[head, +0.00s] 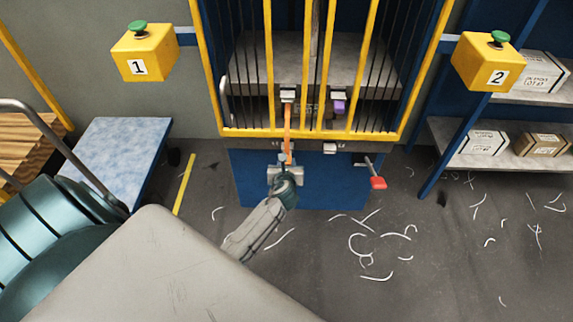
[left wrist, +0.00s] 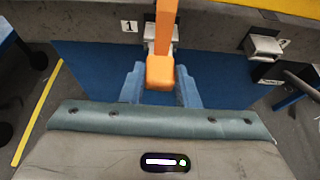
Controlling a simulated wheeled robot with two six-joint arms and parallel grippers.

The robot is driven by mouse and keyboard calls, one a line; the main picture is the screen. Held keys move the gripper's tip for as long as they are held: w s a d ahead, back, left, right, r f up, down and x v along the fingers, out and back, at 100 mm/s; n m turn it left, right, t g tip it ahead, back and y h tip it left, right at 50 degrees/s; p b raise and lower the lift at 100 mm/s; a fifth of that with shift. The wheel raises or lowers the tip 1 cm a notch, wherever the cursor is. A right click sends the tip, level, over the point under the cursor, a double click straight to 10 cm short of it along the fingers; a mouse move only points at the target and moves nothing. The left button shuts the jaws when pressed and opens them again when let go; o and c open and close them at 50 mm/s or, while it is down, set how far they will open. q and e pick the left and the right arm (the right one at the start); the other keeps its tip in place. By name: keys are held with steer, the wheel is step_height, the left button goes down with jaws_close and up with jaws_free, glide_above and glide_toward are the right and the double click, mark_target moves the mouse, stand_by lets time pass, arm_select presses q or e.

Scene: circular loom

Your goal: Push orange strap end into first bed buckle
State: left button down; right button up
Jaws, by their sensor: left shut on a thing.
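The orange strap (head: 287,120) hangs from an upper metal buckle (head: 288,95) behind the yellow bars, down over the machine's lower edge. My left gripper (head: 286,168) is shut on its lower end; the blocky orange end (left wrist: 160,72) shows between the fingers in the left wrist view. The first bed buckle (left wrist: 150,33), a metal block beside the label "1" (left wrist: 129,26), is just beyond the strap end and partly hidden by the strap. The end appears apart from it. My right gripper is not in view.
A second bed buckle (left wrist: 263,46) sits to the right, with a purple piece (head: 339,106) above it. A red-handled lever (head: 378,182) sticks out at the right. Yellow bars (head: 307,65) front the machine. White scraps (head: 365,245) litter the floor.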

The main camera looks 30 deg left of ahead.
arm_select(q)
steer(key=shift+w+a, duration=0.45)
steer(key=shift+w, duration=0.3)
steer(key=c, duration=1)
jaws_free()
steer(key=shift+c, duration=0.2)
steer(key=p+v, duration=0.1)
steer(key=v, duration=1)
steer(key=shift+f, duration=0.1)
